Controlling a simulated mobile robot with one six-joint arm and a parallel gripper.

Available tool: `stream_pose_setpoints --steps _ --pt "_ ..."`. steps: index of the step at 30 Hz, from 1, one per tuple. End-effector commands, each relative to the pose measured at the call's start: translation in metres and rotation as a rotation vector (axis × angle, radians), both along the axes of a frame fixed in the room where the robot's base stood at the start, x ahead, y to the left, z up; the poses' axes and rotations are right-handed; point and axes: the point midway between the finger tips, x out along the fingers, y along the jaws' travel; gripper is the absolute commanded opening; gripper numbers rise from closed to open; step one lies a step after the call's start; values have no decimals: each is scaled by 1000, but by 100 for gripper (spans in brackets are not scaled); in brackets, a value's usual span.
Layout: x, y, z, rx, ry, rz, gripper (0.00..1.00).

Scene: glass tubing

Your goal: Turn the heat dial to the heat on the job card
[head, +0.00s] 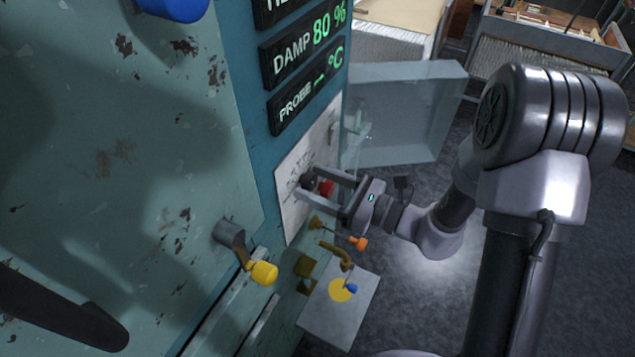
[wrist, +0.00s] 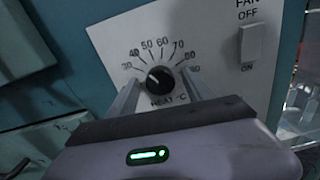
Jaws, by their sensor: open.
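The heat dial (wrist: 160,79) is a dark round knob on a white panel, with a scale whose readable numbers include 40 to 80. Its white pointer mark appears to face upper left, toward the low end; I cannot read the exact setting. My gripper (wrist: 160,90) is open, its two fingers on either side of the dial's lower part. I cannot tell whether they touch it. In the head view my gripper (head: 322,187) is at the panel, with the dark dial (head: 309,181) at its fingertips. I cannot identify a job card in either view.
A fan switch (wrist: 253,43) sits right of the dial. A red part (head: 326,188) shows near the fingers. Below are an orange-tipped handle (head: 358,243) and a yellow-tipped lever (head: 263,272). A clear door (head: 410,115) stands open on the right. The display (head: 303,48) reads DAMP 80 %.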

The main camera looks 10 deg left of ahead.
Motion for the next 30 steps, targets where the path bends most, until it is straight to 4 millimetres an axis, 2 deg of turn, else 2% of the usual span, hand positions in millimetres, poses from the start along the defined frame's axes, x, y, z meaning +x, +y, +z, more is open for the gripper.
stream_pose_setpoints --steps 1,2,10,20,30 --pt "0 0 0 0 0 0 59" --pt "0 0 0 0 0 0 53" --pt "0 0 0 0 -1 0 0" --pt "0 0 1 17 48 1 0" --pt "0 0 3 101 288 1 0"
